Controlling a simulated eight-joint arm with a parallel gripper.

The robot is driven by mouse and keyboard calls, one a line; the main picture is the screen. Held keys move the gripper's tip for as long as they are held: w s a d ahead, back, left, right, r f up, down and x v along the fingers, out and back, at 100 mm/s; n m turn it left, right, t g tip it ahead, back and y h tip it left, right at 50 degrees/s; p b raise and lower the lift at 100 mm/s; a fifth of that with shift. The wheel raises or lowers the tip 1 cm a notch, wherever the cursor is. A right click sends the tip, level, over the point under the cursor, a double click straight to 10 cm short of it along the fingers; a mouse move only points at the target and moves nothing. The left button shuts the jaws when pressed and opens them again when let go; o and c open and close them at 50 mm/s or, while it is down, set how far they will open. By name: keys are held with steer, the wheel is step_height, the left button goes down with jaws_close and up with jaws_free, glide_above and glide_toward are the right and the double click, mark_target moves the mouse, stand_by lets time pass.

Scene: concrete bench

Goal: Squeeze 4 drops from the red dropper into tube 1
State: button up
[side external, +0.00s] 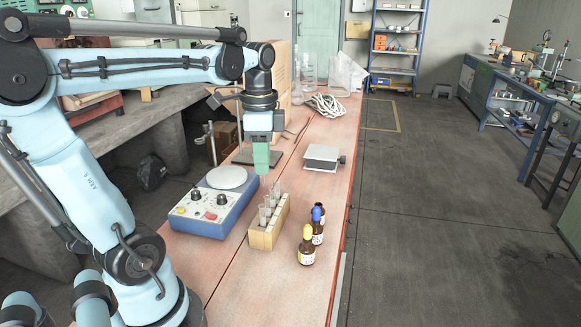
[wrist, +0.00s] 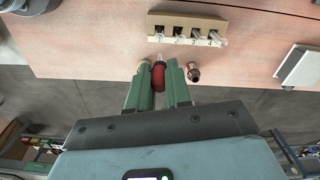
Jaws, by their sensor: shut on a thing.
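My gripper (side external: 262,166) hangs above the wooden tube rack (side external: 263,237) in the side view. In the wrist view its two green fingers (wrist: 159,73) are shut on the red dropper (wrist: 158,78) by its bulb. The dropper's clear tip points toward the rack (wrist: 188,20). Several clear tubes stand in a row in the rack; the dropper lines up roughly with the leftmost tube (wrist: 159,33) in the wrist view. The dropper cannot be made out in the side view. No drop is visible.
A yellow-capped brown bottle (side external: 307,247) and a blue-capped one (side external: 318,226) stand right of the rack. A blue device with a round white plate (side external: 213,203) is on its left. A small grey platform (side external: 322,158) sits farther back. The bench's right edge is near the bottles.

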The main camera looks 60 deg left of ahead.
steer(key=shift+s+a+f, duration=0.15)
steer(key=shift+s+f, duration=0.1)
steer(key=shift+f, duration=1.75)
jaws_close()
jaws_free()
steer(key=shift+o, duration=0.6)
jaws_close()
